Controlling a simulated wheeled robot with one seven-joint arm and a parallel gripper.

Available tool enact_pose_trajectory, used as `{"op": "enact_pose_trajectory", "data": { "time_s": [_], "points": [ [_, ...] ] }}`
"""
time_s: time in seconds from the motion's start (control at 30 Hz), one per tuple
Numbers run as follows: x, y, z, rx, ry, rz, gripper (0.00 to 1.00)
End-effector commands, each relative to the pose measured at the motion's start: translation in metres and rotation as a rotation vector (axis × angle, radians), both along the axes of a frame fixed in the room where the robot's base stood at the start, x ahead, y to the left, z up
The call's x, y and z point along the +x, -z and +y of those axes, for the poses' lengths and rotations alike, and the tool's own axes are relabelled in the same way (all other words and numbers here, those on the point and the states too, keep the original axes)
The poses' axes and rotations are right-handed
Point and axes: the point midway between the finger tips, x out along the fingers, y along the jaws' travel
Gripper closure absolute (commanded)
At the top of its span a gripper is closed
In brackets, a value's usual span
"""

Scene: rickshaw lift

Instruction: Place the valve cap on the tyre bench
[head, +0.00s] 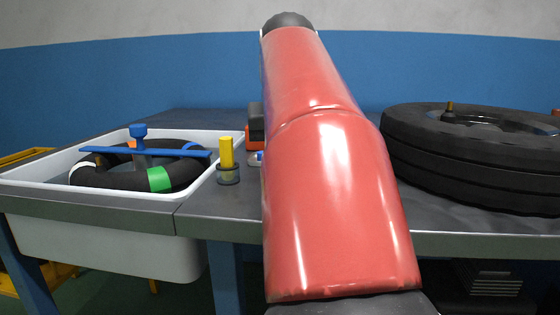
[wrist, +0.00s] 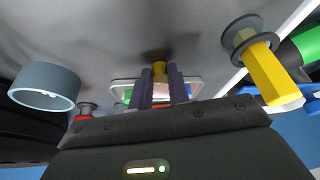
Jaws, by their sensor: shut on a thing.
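In the wrist view my gripper (wrist: 160,78) is shut on a small brass-yellow piece, which I take to be the valve cap (wrist: 159,67). Only its end shows between the two dark fingers. The grey top of the tyre bench (wrist: 150,30) lies close beyond the fingertips, with a dark shadow beside the cap. I cannot tell whether the cap touches the bench. In the head view my red arm hides the gripper and the cap. The bench top also shows there, left of my arm (head: 215,207).
A yellow post in a dark round base (head: 227,157) stands left of my arm. A white basin (head: 30,187) holds a black tube under a blue bar. Stacked black tyres (head: 470,165) are at right. A grey ring-shaped thing (wrist: 45,88) stands near the gripper.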

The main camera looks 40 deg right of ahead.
Motion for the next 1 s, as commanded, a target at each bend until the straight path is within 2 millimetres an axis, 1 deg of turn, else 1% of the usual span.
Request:
{"op": "enact_pose_trajectory", "data": {
  "time_s": [0.2,0.23,0.37,0.4,0.63,0.77,0.87,1.0],
  "points": [
    [0.000,0.003,0.000,0.000,0.000,0.000,0.97],
    [0.000,0.002,0.000,0.000,0.000,0.000,0.80],
    [0.000,0.002,0.000,0.000,0.000,0.000,0.63],
    [0.000,0.002,0.000,0.000,0.000,0.000,0.61],
    [0.000,0.001,0.000,0.000,0.000,0.000,0.61],
    [-0.001,-0.007,0.001,-0.001,0.000,-0.001,0.61],
    [-0.006,-0.022,0.004,-0.002,0.000,-0.002,0.61],
    [-0.015,-0.051,0.010,-0.002,0.000,-0.003,0.61]
  ]
}}
